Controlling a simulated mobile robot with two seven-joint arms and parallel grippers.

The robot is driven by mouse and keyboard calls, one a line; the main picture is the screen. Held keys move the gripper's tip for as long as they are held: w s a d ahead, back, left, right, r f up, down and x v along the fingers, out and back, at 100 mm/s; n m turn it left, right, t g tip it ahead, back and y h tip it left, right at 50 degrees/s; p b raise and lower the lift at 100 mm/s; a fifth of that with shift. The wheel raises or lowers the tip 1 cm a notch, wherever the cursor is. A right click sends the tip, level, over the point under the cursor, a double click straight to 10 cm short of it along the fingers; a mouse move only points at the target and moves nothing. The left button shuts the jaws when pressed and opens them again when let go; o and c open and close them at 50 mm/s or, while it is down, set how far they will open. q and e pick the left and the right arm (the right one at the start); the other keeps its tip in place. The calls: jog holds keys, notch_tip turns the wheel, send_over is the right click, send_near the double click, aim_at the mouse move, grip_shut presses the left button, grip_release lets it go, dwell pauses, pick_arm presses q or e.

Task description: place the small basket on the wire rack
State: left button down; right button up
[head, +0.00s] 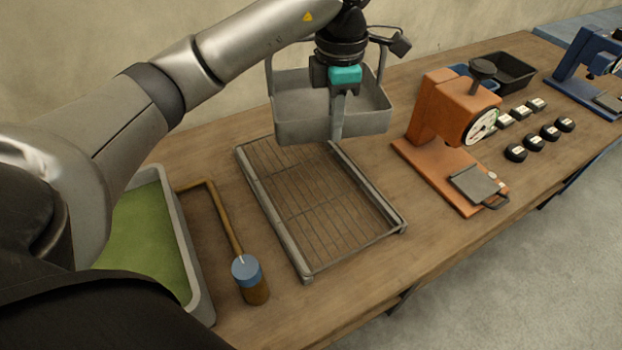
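The small basket (300,105) is a grey open box with a tall handle frame. It appears upright at the far end of the wire rack (325,215), and its near wall overlaps the rack's far edge in the picture. I cannot tell whether it touches anything beneath. My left gripper (338,125), with a teal part above its fingers, points down at the basket. Its fingers are at the near wall and appear closed on it; the exact contact is partly hidden. The rack is a low metal frame with thin wires, and its grid is bare. My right gripper is not in view.
A grey bin with a green inside (150,235) and a blue-capped wooden tool (247,275) are left of the rack. An orange dial scale (440,120), small weights (532,142) and a black tray (503,72) are to the right. A blue device (583,65) stands far right.

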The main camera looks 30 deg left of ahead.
pick_arm(q)
jog(key=n, duration=0.3)
jog(key=shift+w+a, duration=0.35)
jog(key=shift+f+n, duration=0.1)
jog(key=shift+n, duration=0.2)
jog(key=b, duration=0.3)
send_over(327, 204)
notch_tip(327, 204, down, 15)
jog(key=shift+r, duration=0.15)
jog(key=shift+w+f+b, duration=0.1)
jog(key=shift+f+b, duration=0.3)
jog(key=shift+f, duration=2.1)
jog(key=shift+f, duration=0.15)
jog(key=c, duration=1.5)
grip_release()
jog(key=shift+f, duration=0.1)
jog(key=o, duration=0.5)
jog(key=shift+c, duration=0.2)
